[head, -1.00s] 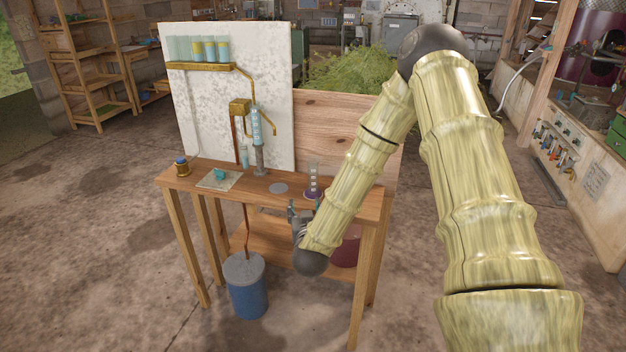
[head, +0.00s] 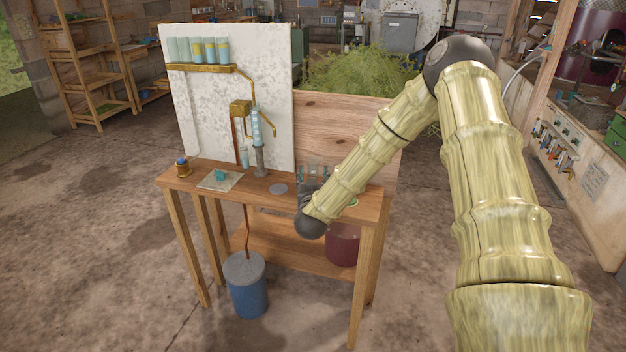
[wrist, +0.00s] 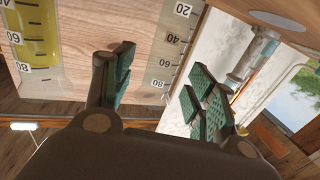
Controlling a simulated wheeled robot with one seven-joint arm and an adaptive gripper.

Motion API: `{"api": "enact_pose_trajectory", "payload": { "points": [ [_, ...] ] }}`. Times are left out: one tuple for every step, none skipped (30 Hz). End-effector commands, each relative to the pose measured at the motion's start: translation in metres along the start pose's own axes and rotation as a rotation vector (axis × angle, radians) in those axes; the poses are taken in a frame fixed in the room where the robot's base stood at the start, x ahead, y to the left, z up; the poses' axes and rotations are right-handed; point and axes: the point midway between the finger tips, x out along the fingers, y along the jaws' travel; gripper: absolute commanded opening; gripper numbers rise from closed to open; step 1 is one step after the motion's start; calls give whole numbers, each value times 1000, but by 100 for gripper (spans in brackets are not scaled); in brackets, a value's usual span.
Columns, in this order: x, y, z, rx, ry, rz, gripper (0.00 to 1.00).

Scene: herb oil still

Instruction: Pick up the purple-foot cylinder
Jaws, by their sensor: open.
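The purple-foot cylinder (head: 313,168) stands on the bench; only its clear upper part shows in the head view, and its foot is hidden behind my gripper. My gripper (head: 314,175) is at the cylinder, with a finger on either side of it. In the wrist view, a clear graduated cylinder (wrist: 179,45) with white-backed marks lies between the two green-padded fingers of my gripper (wrist: 160,78). The fingers are open, with a visible gap to the cylinder. Its foot colour cannot be told there.
Another cylinder with yellow contents (wrist: 33,35) stands beside, left in the wrist view. A green ring (head: 352,203) shows on the bench (head: 225,196) right of my wrist. A grey disc (head: 278,188) and a metal stand (head: 260,160) are to the left. A wooden backboard (head: 330,125) rises behind.

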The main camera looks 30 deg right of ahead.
Motion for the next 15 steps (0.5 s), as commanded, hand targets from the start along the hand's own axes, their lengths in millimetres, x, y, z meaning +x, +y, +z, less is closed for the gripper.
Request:
{"api": "enact_pose_trajectory", "payload": {
  "points": [
    [8, 0, -2, 2, 0, 2, 56],
    [12, 0, -1, 2, 1, 2, 56],
    [17, 0, -1, 1, 0, 2, 56],
    [20, 0, 0, 0, 0, 1, 56],
    [23, 0, 0, 0, 0, 1, 56],
    [26, 0, -1, 0, 1, 1, 56],
    [28, 0, -1, 0, 1, 0, 56],
    [29, -1, -1, 0, 1, 0, 56],
    [30, -1, 0, 0, 1, 0, 56],
    [31, -1, 0, 0, 0, 0, 56],
    [31, -1, 0, 0, 0, 0, 56],
    [32, -1, 0, 0, 0, -1, 56],
    [31, -1, 0, 0, 0, -1, 56],
    [31, -1, 0, 0, 0, -1, 56],
    [31, -1, 0, 0, 0, -1, 56]
  ]
}}
